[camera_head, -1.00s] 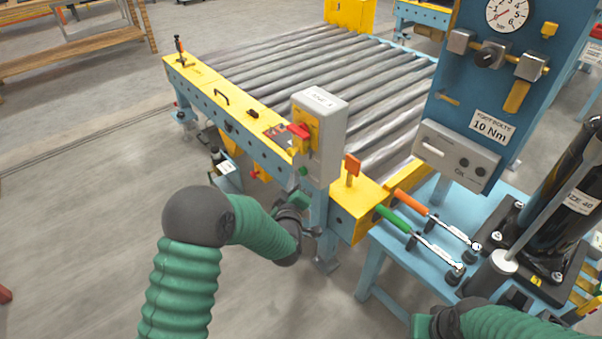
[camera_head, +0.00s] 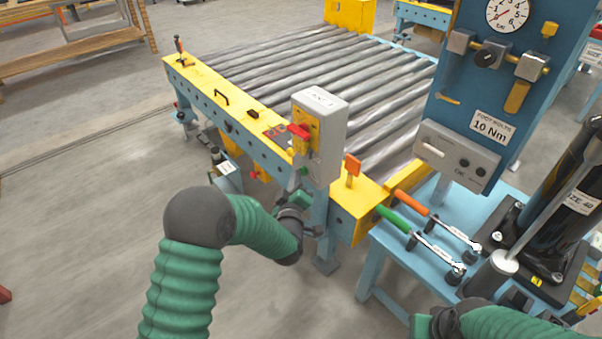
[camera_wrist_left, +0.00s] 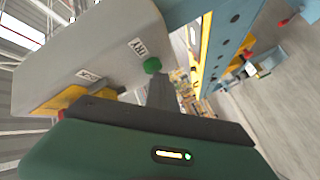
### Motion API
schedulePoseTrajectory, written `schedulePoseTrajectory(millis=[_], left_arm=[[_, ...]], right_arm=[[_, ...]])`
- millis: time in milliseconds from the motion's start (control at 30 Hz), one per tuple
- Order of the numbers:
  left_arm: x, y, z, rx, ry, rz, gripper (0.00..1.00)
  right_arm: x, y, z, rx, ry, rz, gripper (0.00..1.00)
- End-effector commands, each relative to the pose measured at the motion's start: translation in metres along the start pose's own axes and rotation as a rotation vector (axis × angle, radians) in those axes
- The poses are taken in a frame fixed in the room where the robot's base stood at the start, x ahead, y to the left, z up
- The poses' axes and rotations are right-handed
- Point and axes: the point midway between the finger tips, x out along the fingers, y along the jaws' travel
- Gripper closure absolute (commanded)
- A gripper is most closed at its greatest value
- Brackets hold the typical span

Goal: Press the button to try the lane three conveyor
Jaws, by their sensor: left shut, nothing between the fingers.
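A grey control box (camera_head: 320,130) stands on a post at the near corner of the roller conveyor (camera_head: 330,85). Its yellow panel carries a red switch (camera_head: 299,131). A green button (camera_head: 303,171) is low on the box; in the left wrist view the button (camera_wrist_left: 152,65) sits beside a label reading TRY. My left gripper (camera_head: 309,194) is just below the box. In the left wrist view its shut, empty fingers (camera_wrist_left: 160,82) point at the button, very close; I cannot tell whether they touch. My right gripper's green body (camera_head: 422,325) shows at the bottom edge, its fingers hidden.
An orange tag (camera_head: 352,165) stands on the yellow rail end right of the box. A blue bench (camera_head: 375,275) holds green- and orange-handled wrenches and a black cylinder (camera_head: 560,200). A blue gauge panel (camera_head: 505,80) rises behind. Floor at the left is open.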

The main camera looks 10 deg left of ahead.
Motion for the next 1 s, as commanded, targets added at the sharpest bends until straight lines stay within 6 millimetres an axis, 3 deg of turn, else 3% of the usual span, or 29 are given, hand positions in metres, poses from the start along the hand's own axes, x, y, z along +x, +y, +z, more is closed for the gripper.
schedulePoseTrajectory(millis=[600, 1000], left_arm=[[-0.013, -0.009, -0.009, 0.001, 0.0, 0.0, 1.0], [-0.04, -0.029, -0.029, 0.001, 0.001, -0.001, 1.0]], right_arm=[[-0.001, 0.0, 0.0, 0.0, 0.0, 0.0, 0.64], [-0.003, 0.0, -0.001, 0.0, 0.0, 0.0, 0.64]])
